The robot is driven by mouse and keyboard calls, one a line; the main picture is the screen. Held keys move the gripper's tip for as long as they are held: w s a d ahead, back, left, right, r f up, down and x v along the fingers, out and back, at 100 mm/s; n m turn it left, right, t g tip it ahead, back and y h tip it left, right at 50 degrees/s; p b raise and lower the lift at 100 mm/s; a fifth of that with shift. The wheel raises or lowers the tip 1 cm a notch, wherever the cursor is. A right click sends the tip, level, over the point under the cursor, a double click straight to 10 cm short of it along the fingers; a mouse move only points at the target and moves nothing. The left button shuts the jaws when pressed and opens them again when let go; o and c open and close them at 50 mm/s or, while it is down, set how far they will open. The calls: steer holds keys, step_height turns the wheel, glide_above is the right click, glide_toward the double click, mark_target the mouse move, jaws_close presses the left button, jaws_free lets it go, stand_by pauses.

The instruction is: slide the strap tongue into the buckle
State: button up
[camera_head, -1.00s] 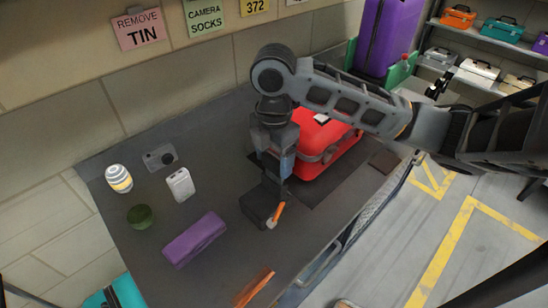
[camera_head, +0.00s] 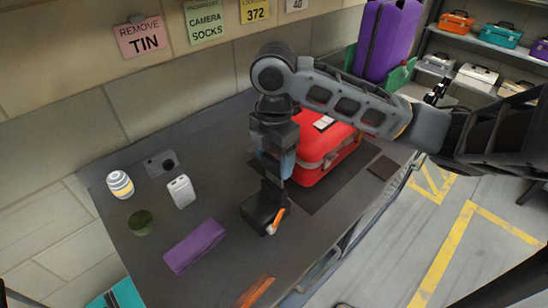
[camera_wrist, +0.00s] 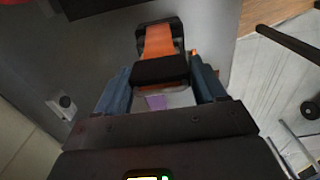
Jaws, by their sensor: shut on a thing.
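My gripper (camera_head: 274,182) points down over the grey table, in front of the red suitcase. In the wrist view its blue-grey fingers (camera_wrist: 161,78) are shut on a black block (camera_wrist: 160,70), which seems to be one end piece of the strap. An orange strap (camera_wrist: 159,42) runs from it to a black frame (camera_wrist: 142,32) beyond. In the head view a black piece (camera_head: 258,207) and a short orange part (camera_head: 277,219) show under my gripper. I cannot tell which black piece is the buckle and which the tongue, nor whether they are joined.
The red suitcase (camera_head: 330,160) lies on a dark mat behind my gripper. A purple pouch (camera_head: 195,246), white box (camera_head: 181,191), camera (camera_head: 160,164), striped jar (camera_head: 120,184), green round item (camera_head: 141,223) and orange item (camera_head: 256,292) lie on the table.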

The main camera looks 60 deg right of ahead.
steer(key=shift+r, duration=0.1)
steer(key=shift+r, duration=1.9)
